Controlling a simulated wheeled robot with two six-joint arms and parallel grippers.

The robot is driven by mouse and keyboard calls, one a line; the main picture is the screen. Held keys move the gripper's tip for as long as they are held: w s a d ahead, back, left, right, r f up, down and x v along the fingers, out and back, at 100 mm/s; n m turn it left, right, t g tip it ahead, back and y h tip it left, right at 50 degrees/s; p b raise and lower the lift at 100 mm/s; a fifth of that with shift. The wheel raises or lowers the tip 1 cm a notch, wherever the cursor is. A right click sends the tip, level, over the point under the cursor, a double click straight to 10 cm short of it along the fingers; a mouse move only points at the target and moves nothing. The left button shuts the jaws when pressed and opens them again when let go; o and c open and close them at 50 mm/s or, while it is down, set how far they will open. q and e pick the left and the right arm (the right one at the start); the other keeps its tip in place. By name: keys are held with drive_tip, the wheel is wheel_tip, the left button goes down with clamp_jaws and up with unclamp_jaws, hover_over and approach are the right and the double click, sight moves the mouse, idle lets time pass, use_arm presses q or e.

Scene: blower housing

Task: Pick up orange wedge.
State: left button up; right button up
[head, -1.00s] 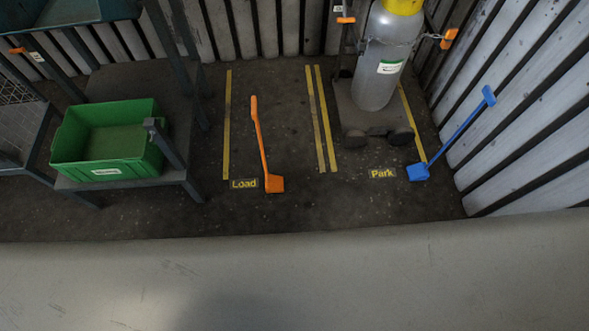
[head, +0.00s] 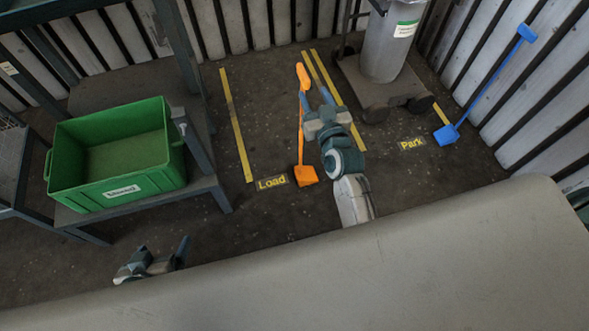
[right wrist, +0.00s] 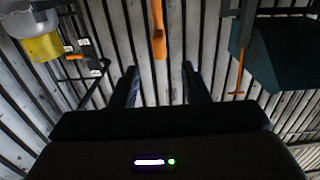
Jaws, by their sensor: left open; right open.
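The orange wedge (head: 306,176) is on the dark floor beside the "Load" label, with a long orange handle rising to a thicker grip at the top. My right gripper (head: 315,98) is open at the handle's upper part in the head view, hiding some of it. In the right wrist view, the orange grip (right wrist: 158,32) lies between the lines of the two open fingers (right wrist: 160,78), mostly past their tips. I see no contact. My left gripper (head: 163,254) is open and empty at the lower left, away from the wedge.
A blue wedge (head: 446,135) with a long handle stands by the right wall near the "Park" label. A cart (head: 372,92) with a grey cylinder (head: 388,50) stands behind. A green bin (head: 118,192) sits on a metal shelf at left. Yellow lines (head: 236,125) mark the floor.

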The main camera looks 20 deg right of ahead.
sight(303, 71)
drive_tip(key=w, duration=0.9)
drive_tip(key=shift+w+a, duration=0.15)
drive_tip(key=shift+w, duration=0.2)
clamp_jaws()
drive_tip(key=shift+r, duration=0.15)
idle(0.9)
